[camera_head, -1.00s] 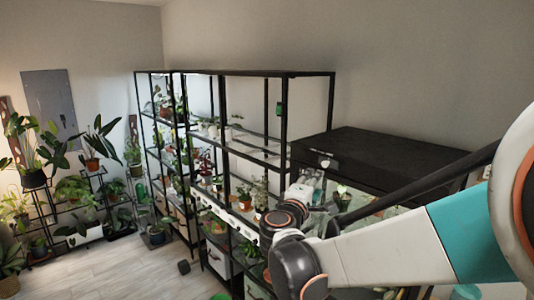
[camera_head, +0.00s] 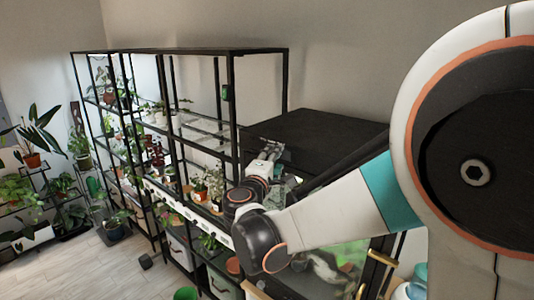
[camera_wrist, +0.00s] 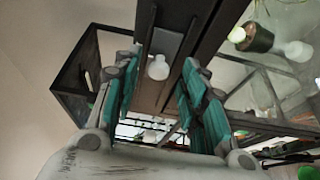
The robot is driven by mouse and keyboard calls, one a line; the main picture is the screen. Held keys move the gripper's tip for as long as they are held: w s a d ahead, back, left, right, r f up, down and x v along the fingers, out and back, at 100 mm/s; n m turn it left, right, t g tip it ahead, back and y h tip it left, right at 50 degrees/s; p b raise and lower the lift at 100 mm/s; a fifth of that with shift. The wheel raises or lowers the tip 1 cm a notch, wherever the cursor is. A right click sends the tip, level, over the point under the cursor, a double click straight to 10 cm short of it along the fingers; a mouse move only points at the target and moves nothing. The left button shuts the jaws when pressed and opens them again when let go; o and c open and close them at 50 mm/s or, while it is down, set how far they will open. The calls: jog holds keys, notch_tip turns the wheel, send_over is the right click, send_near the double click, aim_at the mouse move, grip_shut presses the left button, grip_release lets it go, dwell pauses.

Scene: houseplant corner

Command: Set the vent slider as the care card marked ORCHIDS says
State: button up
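In the wrist view, a small white knob (camera_wrist: 158,67) sits on a grey plate on a dark bar; it may be the vent slider. My gripper (camera_wrist: 155,80) has its two teal-padded fingers spread, one on each side of the knob in the picture, with gaps between. I cannot tell how far beyond the fingertips the knob is. In the head view, my gripper (camera_head: 270,150) is at the front upper edge of the black-topped cabinet (camera_head: 310,135). My arm hides much of the cabinet's front. No readable ORCHIDS care card shows.
Black open shelves (camera_head: 190,118) with potted plants stand left of the cabinet. White labels (camera_head: 160,190) line a shelf edge, too small to read. A dark socket with a white bulb-like end (camera_wrist: 255,38) is near the gripper's right.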

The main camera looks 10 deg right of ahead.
jog(key=shift+w+d+r, duration=0.1)
jog(key=shift+w, duration=0.05)
jog(key=shift+c, duration=0.3)
grip_shut()
jog(key=w+a, duration=0.1)
jog(key=w, duration=0.1)
jog(key=w+a+b, duration=0.1)
jog(key=w+a, duration=0.2)
jog(key=w, duration=0.1)
jog(key=shift+a+b, duration=0.15)
jog(key=shift+b, duration=0.25)
jog(key=shift+s, duration=0.1)
